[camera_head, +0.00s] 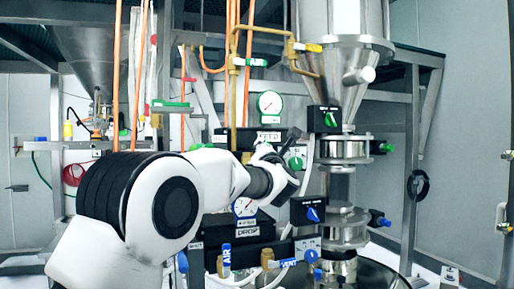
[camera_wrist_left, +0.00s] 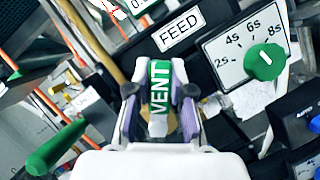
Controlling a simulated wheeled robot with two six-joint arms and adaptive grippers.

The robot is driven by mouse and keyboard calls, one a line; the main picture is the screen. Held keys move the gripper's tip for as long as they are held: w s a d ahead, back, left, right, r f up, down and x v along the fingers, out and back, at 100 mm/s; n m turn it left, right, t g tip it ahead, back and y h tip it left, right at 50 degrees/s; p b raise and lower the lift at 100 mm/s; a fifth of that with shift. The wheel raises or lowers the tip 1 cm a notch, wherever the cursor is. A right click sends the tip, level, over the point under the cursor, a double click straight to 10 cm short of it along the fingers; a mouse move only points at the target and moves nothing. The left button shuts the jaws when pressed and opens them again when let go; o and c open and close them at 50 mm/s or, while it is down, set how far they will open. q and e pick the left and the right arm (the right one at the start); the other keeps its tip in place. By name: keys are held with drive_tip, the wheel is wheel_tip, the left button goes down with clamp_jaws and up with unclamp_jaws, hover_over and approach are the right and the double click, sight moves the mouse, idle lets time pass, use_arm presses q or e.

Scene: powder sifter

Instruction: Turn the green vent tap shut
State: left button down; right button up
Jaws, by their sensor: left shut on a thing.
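The green vent tap (camera_wrist_left: 160,80) shows in the left wrist view as a green handle with a white VENT label, lying lengthwise between my fingers. My left gripper (camera_wrist_left: 160,100) is shut on it, with one finger on each side. In the head view my left gripper (camera_head: 284,160) is at the upper front of the panel, just left of a green timer knob (camera_head: 295,163); it hides the tap there. My right gripper is in neither view.
The FEED label (camera_wrist_left: 181,31) and the timer dial's green knob (camera_wrist_left: 265,62) sit close by. A green handle (camera_wrist_left: 55,147) lies at lower left. Below are blue AIR (camera_head: 226,256) and VENT (camera_head: 286,263) taps. A steel hopper (camera_head: 340,60) stands at right.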

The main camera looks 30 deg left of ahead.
use_arm(q)
drive_tip(key=m, duration=0.1)
drive_tip(key=m+h, duration=0.1)
drive_tip(key=m, duration=0.1)
drive_tip(key=shift+w+d+f+m+p, duration=0.3)
drive_tip(key=shift+w, duration=0.05)
drive_tip(key=shift+w+d+f+m+g+h+p, duration=0.2)
drive_tip(key=shift+f+m+h+p, duration=0.4)
drive_tip(key=shift+m+p, duration=0.7)
drive_tip(key=shift+w+d+f+m+g+h+p, duration=0.2)
drive_tip(key=shift+f+m+h+p, duration=0.4)
drive_tip(key=shift+m+p, duration=0.75)
drive_tip(key=shift+w+f+m+g+h+p, duration=0.25)
drive_tip(key=shift+f+m+h+p, duration=0.45)
drive_tip(key=shift+m, duration=1.05)
drive_tip(key=shift+s+r, duration=0.1)
drive_tip(key=c, duration=1)
unclamp_jaws()
drive_tip(key=shift+a+f, duration=0.15)
drive_tip(key=shift+f, duration=0.05)
